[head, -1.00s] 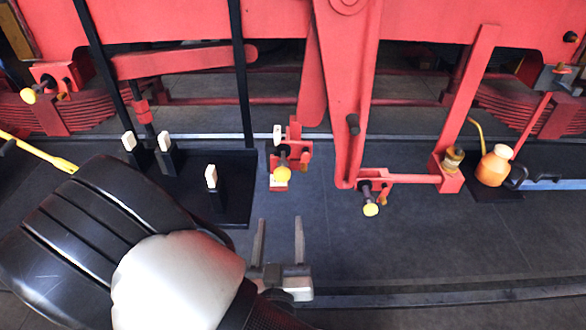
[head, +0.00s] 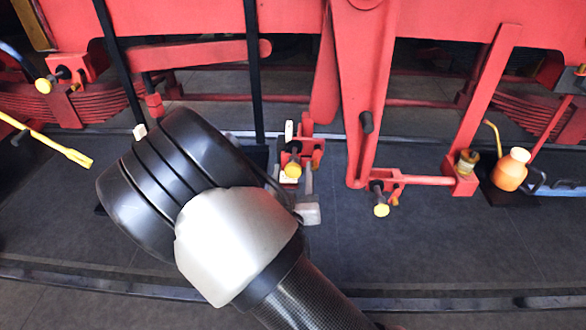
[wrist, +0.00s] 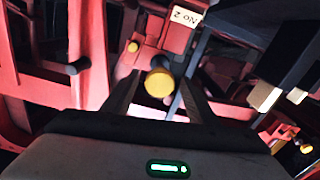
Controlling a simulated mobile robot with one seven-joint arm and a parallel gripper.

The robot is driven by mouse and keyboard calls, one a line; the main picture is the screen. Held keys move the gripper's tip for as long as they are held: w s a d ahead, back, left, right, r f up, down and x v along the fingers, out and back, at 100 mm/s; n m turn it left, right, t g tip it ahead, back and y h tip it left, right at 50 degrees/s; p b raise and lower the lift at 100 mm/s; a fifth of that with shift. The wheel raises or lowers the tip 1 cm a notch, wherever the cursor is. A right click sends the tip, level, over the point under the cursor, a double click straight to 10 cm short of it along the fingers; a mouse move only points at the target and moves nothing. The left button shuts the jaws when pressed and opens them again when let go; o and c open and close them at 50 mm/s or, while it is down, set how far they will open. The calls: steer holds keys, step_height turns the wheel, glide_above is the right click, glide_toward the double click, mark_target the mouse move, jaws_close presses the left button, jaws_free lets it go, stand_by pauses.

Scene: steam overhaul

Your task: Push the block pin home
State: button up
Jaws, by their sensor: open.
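A pin with a round yellow head (head: 292,170) sits in a small red block (head: 306,146) below the red frame. In the wrist view the same yellow head (wrist: 158,83) is near the middle, on the red block (wrist: 148,56), with a white "No 2" tag (wrist: 186,16) above it. My gripper (head: 291,178) is open in front of this pin. In the wrist view its dark fingers (wrist: 158,92) stand either side of the yellow head, with visible gaps. I cannot tell the fingers' depth relative to the head. The pin's shank is mostly hidden.
A similar yellow-headed pin (head: 381,210) is to the right, and another (head: 43,86) at far left. A red lever (head: 370,90) hangs right of the block. An orange jug (head: 510,170) stands farther right. The dark floor in front is clear.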

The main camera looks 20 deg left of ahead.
mark_target(294, 161)
steer(key=shift+w+a, duration=0.15)
steer(key=shift+w, duration=0.4)
jaws_close()
steer(key=b+x, duration=0.2)
steer(key=x, duration=0.2)
steer(key=shift+w+a+f, duration=0.1)
steer(key=shift+w, duration=0.2)
steer(key=shift+c, duration=2.1)
jaws_free()
steer(key=shift+w, duration=0.1)
steer(key=o, duration=0.4)
steer(key=shift+w, duration=0.1)
